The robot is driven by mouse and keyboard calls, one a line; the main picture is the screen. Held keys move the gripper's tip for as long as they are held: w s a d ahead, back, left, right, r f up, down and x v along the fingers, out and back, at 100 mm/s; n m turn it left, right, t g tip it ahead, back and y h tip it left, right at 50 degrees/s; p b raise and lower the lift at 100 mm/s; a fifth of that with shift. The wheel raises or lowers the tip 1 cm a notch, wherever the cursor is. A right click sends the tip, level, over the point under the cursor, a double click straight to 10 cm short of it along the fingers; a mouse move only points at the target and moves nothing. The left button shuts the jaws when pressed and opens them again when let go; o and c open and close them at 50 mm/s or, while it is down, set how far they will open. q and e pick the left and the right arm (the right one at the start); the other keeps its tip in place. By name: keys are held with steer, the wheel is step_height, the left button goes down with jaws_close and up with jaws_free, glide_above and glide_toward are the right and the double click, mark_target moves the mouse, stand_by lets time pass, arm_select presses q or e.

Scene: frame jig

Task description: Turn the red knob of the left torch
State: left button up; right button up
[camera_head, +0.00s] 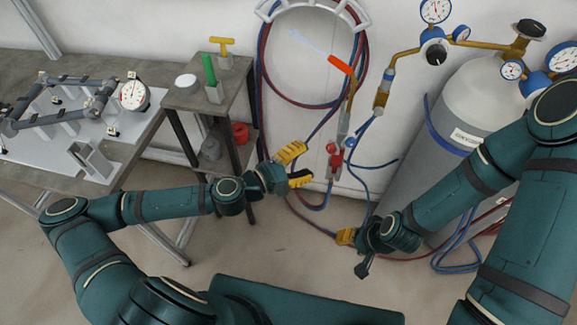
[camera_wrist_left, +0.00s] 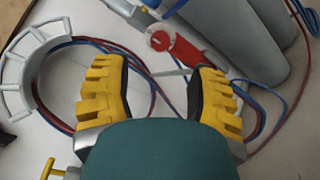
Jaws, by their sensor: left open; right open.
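The left torch (camera_head: 343,122) hangs upright against the white wall, with a grey body and a brass tube. Its red knob (camera_head: 335,160) is near the lower end, beside the hoses. My left gripper (camera_head: 303,166) is open and empty, just left of the red knob and apart from it. In the left wrist view, the red knob (camera_wrist_left: 161,41) shows beyond and between the open yellow fingers (camera_wrist_left: 165,76). My right gripper (camera_head: 346,237) is lower, near the foot of the gas cylinder, and its finger gap is hard to see.
A grey gas cylinder (camera_head: 470,115) with gauges stands right of the torch. Red and blue hoses (camera_head: 312,105) loop on a wall hanger and trail to the floor. A small stand (camera_head: 232,85) and a table with a frame jig (camera_head: 75,170) are at left.

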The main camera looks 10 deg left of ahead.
arm_select(q)
steer(key=shift+v, duration=2.35)
